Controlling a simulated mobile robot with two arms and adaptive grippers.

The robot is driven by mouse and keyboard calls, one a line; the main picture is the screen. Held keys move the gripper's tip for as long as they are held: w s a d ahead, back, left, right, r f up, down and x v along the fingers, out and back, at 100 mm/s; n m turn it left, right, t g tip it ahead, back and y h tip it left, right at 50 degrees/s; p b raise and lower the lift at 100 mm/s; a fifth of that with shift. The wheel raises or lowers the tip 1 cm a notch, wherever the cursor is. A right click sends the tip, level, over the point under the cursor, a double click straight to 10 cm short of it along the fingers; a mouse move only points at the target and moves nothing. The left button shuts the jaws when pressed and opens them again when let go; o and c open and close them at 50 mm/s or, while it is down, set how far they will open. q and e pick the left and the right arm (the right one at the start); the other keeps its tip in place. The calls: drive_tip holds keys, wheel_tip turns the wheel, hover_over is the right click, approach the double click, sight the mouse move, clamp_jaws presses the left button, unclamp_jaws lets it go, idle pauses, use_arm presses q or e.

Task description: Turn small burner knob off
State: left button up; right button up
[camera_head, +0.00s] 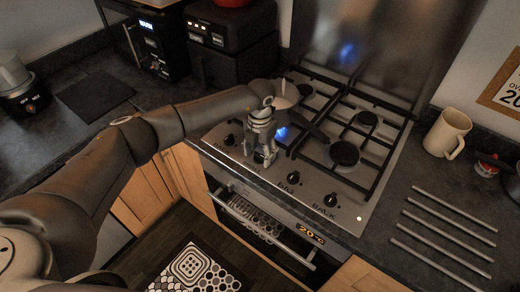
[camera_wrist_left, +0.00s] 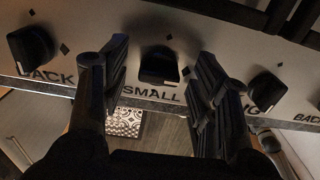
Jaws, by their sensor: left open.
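The black small burner knob (camera_wrist_left: 158,66) sits on the steel control panel above the label SMALL in the left wrist view. In the head view it is mostly hidden by my left gripper (camera_head: 263,153), which points down at the panel. In the left wrist view the fingers of my left gripper (camera_wrist_left: 160,72) are open, one on each side of the knob, with gaps showing between them and it. A blue flame glow (camera_head: 282,132) shows on the hob just behind the gripper. My right gripper is not in view.
Other knobs stand on both sides: a left one (camera_wrist_left: 31,46) and a right one (camera_wrist_left: 266,91) in the wrist view. Black grates (camera_head: 343,153) cover the hob. The oven handle (camera_head: 262,233) runs below. A beige mug (camera_head: 446,132) and metal bars (camera_head: 440,250) are on the right counter.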

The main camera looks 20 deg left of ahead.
use_arm(q)
drive_tip(key=shift+f, duration=0.2)
drive_tip(key=shift+c, duration=0.3)
drive_tip(key=c, duration=1)
drive_tip(key=shift+o, duration=0.2)
drive_tip(key=shift+f+m+b, duration=0.15)
drive_tip(key=shift+m+b, duration=0.35)
drive_tip(key=shift+b, duration=0.35)
drive_tip(key=m+b, duration=1)
drive_tip(key=b, duration=0.1)
drive_tip(key=shift+s+d+b, duration=0.1)
drive_tip(key=shift+s+b, duration=0.05)
drive_tip(key=shift+b, duration=0.25)
drive_tip(key=m+b, duration=0.2)
drive_tip(key=m, duration=0.1)
drive_tip(key=shift+m+b, duration=0.3)
drive_tip(key=shift+m, duration=0.1)
drive_tip(key=shift+s+m+b, duration=0.15)
drive_tip(key=shift+m+b, duration=0.75)
drive_tip(key=shift+m, duration=0.6)
drive_tip(key=shift+r, duration=0.2)
